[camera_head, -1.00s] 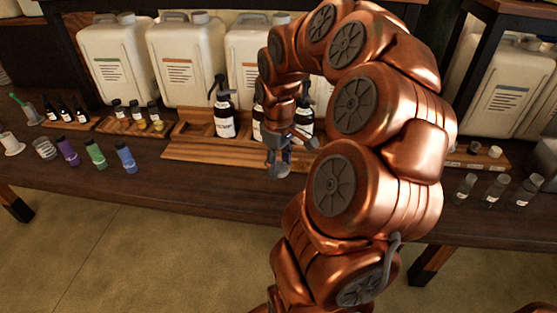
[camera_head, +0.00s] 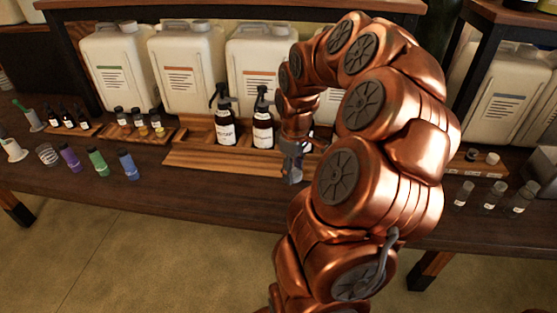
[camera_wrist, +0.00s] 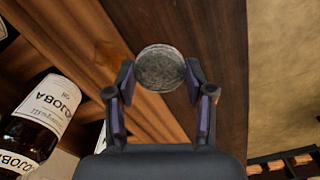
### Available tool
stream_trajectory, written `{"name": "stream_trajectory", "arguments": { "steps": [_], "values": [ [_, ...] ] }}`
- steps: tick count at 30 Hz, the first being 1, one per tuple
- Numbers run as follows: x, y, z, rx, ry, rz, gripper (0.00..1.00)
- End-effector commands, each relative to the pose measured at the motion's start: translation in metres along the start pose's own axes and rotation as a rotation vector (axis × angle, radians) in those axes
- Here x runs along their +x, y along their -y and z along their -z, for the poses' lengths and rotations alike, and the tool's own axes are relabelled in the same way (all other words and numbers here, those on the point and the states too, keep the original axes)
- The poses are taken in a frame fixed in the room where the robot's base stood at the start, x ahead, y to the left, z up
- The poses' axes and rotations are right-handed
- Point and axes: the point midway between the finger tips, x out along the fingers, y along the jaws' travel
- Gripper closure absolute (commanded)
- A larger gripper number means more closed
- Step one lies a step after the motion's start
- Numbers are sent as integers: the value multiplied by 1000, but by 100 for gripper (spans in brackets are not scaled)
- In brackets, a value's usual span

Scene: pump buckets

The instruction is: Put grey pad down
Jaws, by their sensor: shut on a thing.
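The grey pad (camera_wrist: 160,68) is a round, speckled grey disc in the wrist view. It sits between the two fingertips of my gripper (camera_wrist: 160,84), which is shut on it. In the head view my gripper (camera_head: 292,162) points down at the front edge of the wooden tray. The pad is too small there to make out clearly. In the wrist view the pad is over the seam between the lighter tray wood and the dark table (camera_wrist: 215,30). I cannot tell whether it touches the surface below.
The wooden tray (camera_head: 215,160) holds dark pump bottles; one (camera_head: 263,125) stands just left of my gripper. Coloured jars (camera_head: 97,162) stand at left, clear jars (camera_head: 490,196) at right. The table front between is bare.

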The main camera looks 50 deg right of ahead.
Motion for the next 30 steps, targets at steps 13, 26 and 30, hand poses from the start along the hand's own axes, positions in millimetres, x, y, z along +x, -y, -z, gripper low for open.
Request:
{"name": "stream_trajectory", "arguments": {
  "steps": [13,26,30],
  "values": [
    [6,-38,56,-1,2,0,75],
    [8,-50,74,-2,1,-1,75],
    [19,-50,75,-1,4,3,75]
  ]
}}
